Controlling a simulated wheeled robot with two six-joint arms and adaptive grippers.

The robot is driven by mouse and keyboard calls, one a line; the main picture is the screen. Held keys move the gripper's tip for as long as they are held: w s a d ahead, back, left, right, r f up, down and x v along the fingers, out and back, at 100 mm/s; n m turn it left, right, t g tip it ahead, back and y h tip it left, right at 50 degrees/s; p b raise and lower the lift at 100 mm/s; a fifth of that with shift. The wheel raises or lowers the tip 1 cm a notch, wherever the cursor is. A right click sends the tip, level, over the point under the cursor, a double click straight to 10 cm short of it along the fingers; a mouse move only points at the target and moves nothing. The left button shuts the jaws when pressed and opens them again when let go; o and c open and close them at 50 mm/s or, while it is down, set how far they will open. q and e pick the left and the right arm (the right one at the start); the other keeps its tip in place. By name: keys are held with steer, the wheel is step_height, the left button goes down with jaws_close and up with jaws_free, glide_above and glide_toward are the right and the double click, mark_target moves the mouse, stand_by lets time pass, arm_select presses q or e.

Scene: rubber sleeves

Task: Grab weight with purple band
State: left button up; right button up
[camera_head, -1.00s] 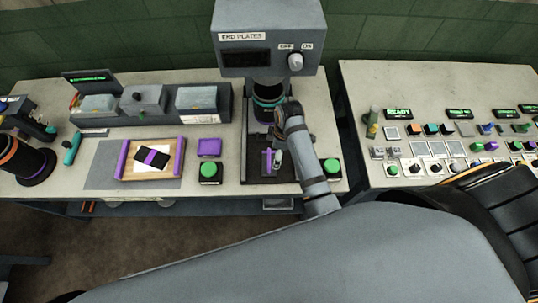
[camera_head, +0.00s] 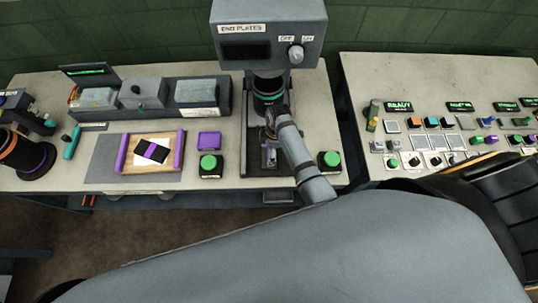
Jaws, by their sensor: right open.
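A dark block with a purple band (camera_head: 153,151) lies at an angle on a white sheet in a wooden tray with purple sides (camera_head: 122,155), left of centre. I cannot tell whether this block is the weight. My right gripper (camera_head: 269,157) is open, pointing down over the dark base of the END PLATES machine (camera_head: 268,42). It is well to the right of the tray, and its wrist partly covers the base. I cannot make out anything between its fingers. My left gripper is out of view.
A purple square (camera_head: 209,139) and a green button (camera_head: 209,163) sit between tray and machine. Another green button (camera_head: 330,160) stands right of my wrist. A black cylinder with orange and purple rings (camera_head: 38,158) is at far left. A second table (camera_head: 365,75) holds several buttons.

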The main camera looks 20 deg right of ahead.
steer(key=shift+a+f, duration=0.1)
steer(key=shift+f, duration=0.75)
steer(key=shift+w+r, duration=0.1)
steer(key=c, duration=1.6)
